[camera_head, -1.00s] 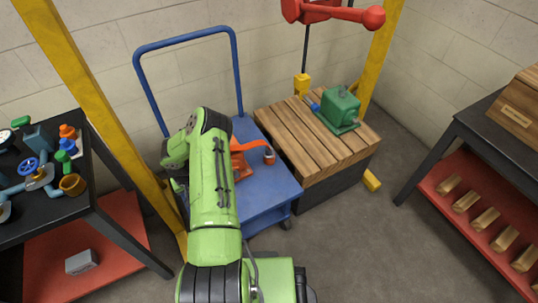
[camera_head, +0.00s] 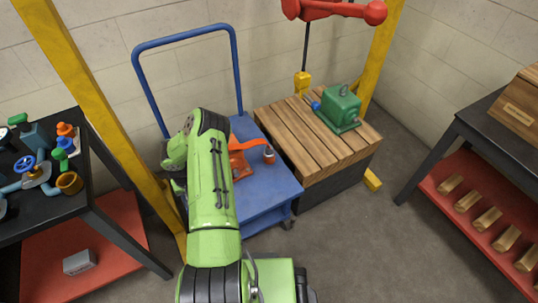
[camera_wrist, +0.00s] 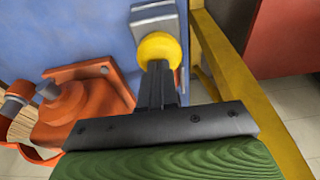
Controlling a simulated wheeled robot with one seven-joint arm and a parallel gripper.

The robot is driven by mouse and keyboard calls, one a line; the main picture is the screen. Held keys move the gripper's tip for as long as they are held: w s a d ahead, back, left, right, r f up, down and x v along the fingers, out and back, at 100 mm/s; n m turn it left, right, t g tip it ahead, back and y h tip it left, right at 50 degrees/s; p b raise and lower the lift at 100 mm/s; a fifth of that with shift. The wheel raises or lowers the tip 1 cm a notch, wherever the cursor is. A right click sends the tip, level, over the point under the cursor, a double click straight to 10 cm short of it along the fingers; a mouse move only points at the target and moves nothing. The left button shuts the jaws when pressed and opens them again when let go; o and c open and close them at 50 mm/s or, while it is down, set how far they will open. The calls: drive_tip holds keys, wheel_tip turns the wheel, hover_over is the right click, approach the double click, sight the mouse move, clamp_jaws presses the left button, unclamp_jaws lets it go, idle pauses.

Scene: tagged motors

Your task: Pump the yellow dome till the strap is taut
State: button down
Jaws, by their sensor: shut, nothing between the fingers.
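The yellow dome (camera_wrist: 160,48) sits on a grey block (camera_wrist: 153,18) on the blue cart (camera_wrist: 80,30) in the wrist view. My gripper (camera_wrist: 157,68) is shut and empty, its fingertips at the near side of the dome, overlapping its edge. I cannot tell whether they touch it. In the head view my arm hides the dome and the fingertips. An orange motor (camera_wrist: 75,110) with a grey shaft stands left of the dome; it also shows on the cart in the head view (camera_head: 240,165).
A yellow post (camera_head: 85,90) stands left of the cart. A wooden-topped crate (camera_head: 315,140) bears a green motor (camera_head: 338,107), with a red hoist arm (camera_head: 335,10) above. A black table (camera_head: 65,215) with valves is at left.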

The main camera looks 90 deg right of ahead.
drive_tip(key=shift+f+b, duration=0.65)
drive_tip(key=shift+f, duration=0.2)
wheel_tip(320, 180, up, 4)
drive_tip(key=p, duration=0.2)
drive_tip(key=shift+f+p, duration=0.2)
drive_tip(key=shift+p, duration=0.15)
drive_tip(key=shift+f, duration=0.15)
